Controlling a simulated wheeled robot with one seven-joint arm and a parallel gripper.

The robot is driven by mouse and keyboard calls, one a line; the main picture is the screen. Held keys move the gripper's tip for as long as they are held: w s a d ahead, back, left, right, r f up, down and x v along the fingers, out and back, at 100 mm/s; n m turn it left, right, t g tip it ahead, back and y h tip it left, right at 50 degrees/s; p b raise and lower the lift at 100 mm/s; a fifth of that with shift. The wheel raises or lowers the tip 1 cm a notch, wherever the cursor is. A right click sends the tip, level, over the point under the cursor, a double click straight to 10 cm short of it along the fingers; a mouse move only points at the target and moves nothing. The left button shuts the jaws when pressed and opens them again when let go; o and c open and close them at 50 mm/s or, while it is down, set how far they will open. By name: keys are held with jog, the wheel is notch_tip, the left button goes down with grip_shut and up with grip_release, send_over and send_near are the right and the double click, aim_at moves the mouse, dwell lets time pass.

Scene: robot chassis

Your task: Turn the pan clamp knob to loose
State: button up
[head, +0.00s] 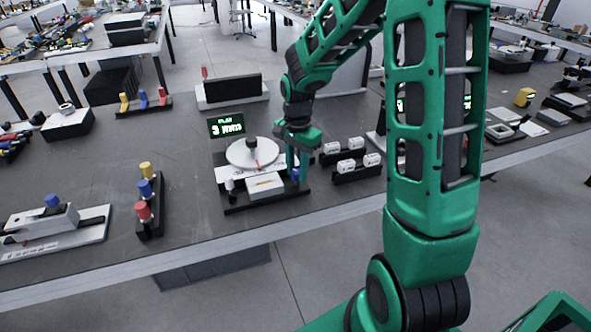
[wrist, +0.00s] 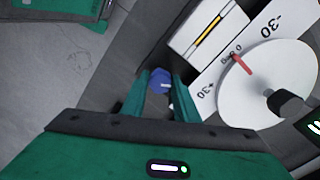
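The device on the bench has a black base (head: 240,208), a white round disc (head: 240,154) with a red pointer, and a white block (head: 265,186). A blue knob (head: 295,175) sits at its right front corner. In the wrist view the blue knob (wrist: 160,83) lies between my fingertips, beside the white block (wrist: 205,30). My gripper (head: 299,168) points down over the knob; in the wrist view its fingers (wrist: 162,88) stand apart on either side of it. Contact is not clear. The disc (wrist: 262,88) has its red pointer near 0 on a printed scale.
A dark display with green text (head: 226,125) stands behind the disc. Black stands with white blocks (head: 345,167) are close on the right. A rack with red, blue and yellow knobs (head: 150,205) is at left. Bare bench top lies between rack and device.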

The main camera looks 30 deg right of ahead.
jog(key=shift+w+n, duration=0.1)
jog(key=shift+n, duration=0.3)
jog(key=n, duration=0.6)
jog(key=shift+n, duration=0.3)
jog(key=n, duration=0.4)
jog(key=shift+r, duration=0.1)
jog(key=n, duration=1.1)
jog(key=shift+w, duration=0.1)
jog(key=n, duration=0.4)
jog(key=shift+n, duration=1.9)
